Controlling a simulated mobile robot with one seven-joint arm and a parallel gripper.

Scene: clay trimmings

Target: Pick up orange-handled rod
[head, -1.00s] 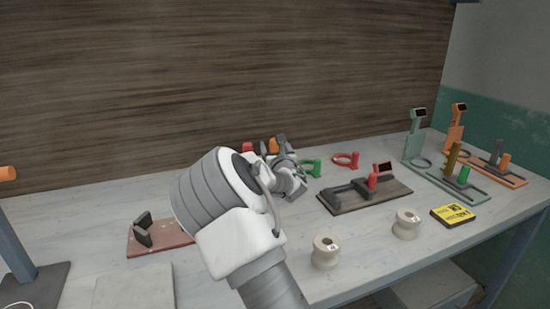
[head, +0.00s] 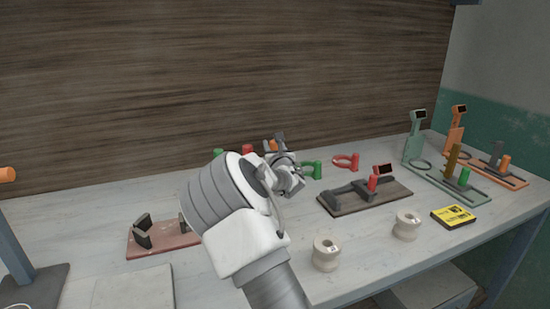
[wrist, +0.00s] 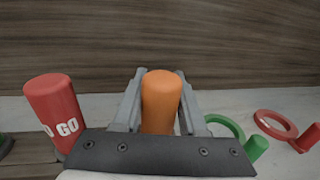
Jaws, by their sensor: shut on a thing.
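The orange handle (wrist: 160,100) of the rod stands upright between the two fingers of my gripper (wrist: 160,112) in the wrist view. The fingers are shut on it, one on each side. The lower part of the rod is hidden behind the dark gripper bar. In the head view, a small piece of the orange handle (head: 273,146) shows beside my gripper (head: 284,158), near the back of the bench. I cannot tell whether the rod is clear of the bench.
A red cylinder marked "GO" (wrist: 54,108) stands close left of the handle. Green (head: 311,170) and red (head: 346,162) ring-shaped pieces lie to the right. A dark board with a fixture (head: 365,196) and two pale spools (head: 326,253) are nearer. The wood wall (head: 200,80) is behind.

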